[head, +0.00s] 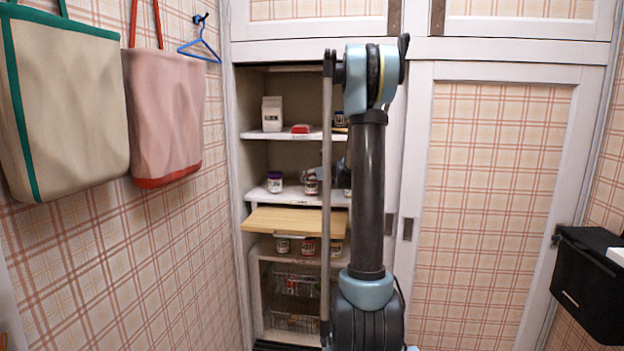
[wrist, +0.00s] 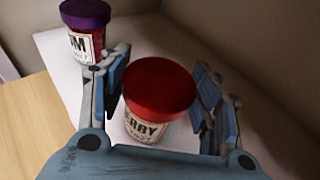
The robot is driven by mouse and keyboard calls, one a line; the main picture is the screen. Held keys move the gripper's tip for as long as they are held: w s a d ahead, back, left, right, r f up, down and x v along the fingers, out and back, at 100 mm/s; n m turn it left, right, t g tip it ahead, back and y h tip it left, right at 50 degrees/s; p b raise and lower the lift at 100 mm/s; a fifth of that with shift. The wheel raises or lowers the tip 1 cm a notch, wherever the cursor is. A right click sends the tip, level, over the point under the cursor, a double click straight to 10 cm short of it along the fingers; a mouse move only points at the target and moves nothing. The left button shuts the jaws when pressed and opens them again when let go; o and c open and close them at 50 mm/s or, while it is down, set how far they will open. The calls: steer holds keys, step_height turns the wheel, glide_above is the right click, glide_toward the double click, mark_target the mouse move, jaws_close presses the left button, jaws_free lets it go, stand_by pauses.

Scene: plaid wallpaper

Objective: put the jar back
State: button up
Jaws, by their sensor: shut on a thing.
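A jar with a red lid and a white label (wrist: 156,95) stands between the two fingers of my gripper (wrist: 160,74) in the wrist view, and the gripper is shut on it. In the head view this jar (head: 310,182) is at the middle open shelf (head: 290,198), and my arm hides most of the gripper. The jar looks upright, over or on the white shelf board; I cannot tell if its base touches. The fingers hide parts of its sides.
A purple-lidded jar (head: 274,182) stands left of the held jar; it also shows in the wrist view (wrist: 86,30). A wooden pull-out board (head: 285,221) juts out below the shelf. Jars (head: 283,244) stand beneath it. A white carton (head: 272,113) is above.

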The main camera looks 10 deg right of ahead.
steer(key=o, duration=1.4)
steer(key=v, duration=1.2)
steer(key=s+a+f+n+g+h, duration=0.1)
steer(key=s+a+f+n+g, duration=0.3)
steer(key=s+n, duration=0.55)
steer(key=s+a+f+n+g, duration=0.2)
steer(key=s+a+f+n, duration=0.3)
steer(key=s, duration=0.8)
steer(key=s+d+f+n+g+h, duration=0.1)
steer(key=s+f+n, duration=0.3)
steer(key=s, duration=0.4)
steer(key=s+d+f+n+g+h, duration=0.1)
steer(key=s+f+n+g+h, duration=0.1)
steer(key=s+f+n, duration=0.2)
steer(key=s+d+f+n+g+h, duration=0.1)
steer(key=s+d+f+n+h, duration=0.1)
steer(key=s+n, duration=0.6)
steer(key=s+f, duration=0.1)
steer(key=s, duration=0.3)
steer(key=shift+f+g+h, duration=0.3)
steer(key=shift+f+g, duration=0.1)
